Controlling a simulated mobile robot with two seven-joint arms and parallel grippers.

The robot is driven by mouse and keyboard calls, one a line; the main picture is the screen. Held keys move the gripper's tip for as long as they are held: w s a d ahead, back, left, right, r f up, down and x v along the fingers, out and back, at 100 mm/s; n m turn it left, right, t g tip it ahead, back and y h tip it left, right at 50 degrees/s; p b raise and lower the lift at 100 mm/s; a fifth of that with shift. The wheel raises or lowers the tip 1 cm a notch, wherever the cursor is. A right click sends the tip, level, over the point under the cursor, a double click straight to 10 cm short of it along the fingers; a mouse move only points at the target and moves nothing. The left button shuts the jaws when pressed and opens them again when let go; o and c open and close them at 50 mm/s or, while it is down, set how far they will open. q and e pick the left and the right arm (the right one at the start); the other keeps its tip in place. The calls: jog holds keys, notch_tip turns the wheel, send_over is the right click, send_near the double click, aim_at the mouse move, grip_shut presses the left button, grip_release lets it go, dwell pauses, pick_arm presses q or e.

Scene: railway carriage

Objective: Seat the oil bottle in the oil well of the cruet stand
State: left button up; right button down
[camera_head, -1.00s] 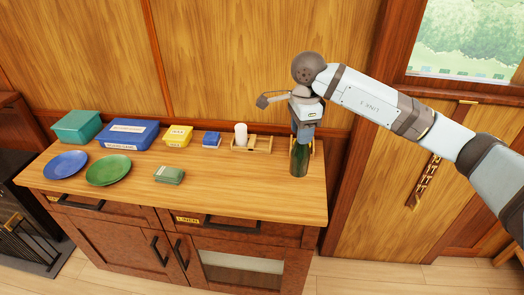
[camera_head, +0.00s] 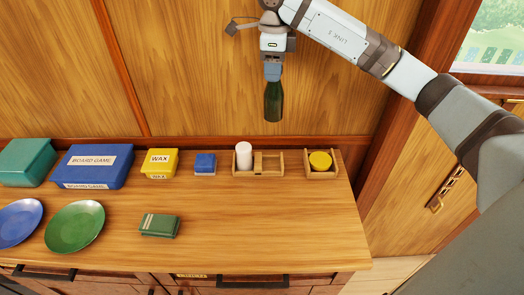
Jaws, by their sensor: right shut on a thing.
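The dark green oil bottle (camera_head: 273,104) hangs upright in my right gripper (camera_head: 272,79), which is shut on its upper part. The bottle is well up in the picture, in front of the wood wall and apart from the counter. The wooden cruet stand (camera_head: 265,175) is below it at the back of the counter. A white cylinder (camera_head: 244,156) stands in the stand's left well, and the right well looks empty. My left gripper is out of view.
A small wooden rack (camera_head: 334,174) holding a yellow-topped jar (camera_head: 320,161) stands right of the cruet stand. A blue box (camera_head: 205,163) and a yellow wax box (camera_head: 160,162) are left of it. A green block (camera_head: 160,225) lies in front. The right front counter is clear.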

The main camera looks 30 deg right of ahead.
aim_at(273, 117)
jog(key=f, duration=0.4)
jog(key=f+p, duration=0.1)
jog(key=f, duration=0.9)
jog(key=shift+s+f+p, duration=0.25)
jog(key=shift+s+p, duration=0.05)
notch_tip(273, 117, down, 5)
jog(key=shift+f, duration=0.1)
jog(key=c, duration=1.1)
grip_release()
jog(key=shift+f, duration=0.1)
jog(key=o, duration=0.4)
